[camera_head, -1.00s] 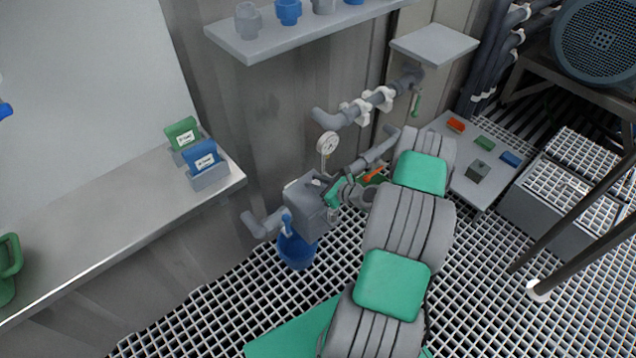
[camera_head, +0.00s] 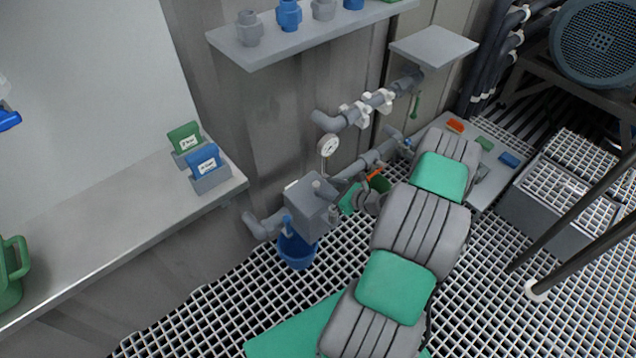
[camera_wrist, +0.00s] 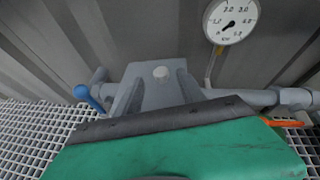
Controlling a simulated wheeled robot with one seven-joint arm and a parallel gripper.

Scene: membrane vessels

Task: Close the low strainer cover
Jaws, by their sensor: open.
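The low strainer (camera_head: 309,207) is a grey box on the lower pipe, left of my gripper, in the head view. In the wrist view, a grey tapering piece with a white round spot, apparently its cover (camera_wrist: 158,90), stands just beyond my gripper. I cannot tell whether the cover is fully down. My gripper (camera_head: 352,199) is at the end of the grey and green arm, right of the box and apart from it. Its green body with a dark front edge fills the bottom of the wrist view (camera_wrist: 165,135) and hides the lower strainer. The jaws are open, with nothing seen in them.
A blue bucket (camera_head: 297,250) stands under the strainer. A pressure gauge (camera_head: 328,147) rises from the pipe behind it. An orange handle (camera_head: 374,174) is close to my gripper. A counter (camera_head: 110,220) lies to the left, and a low shelf (camera_head: 488,180) to the right.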

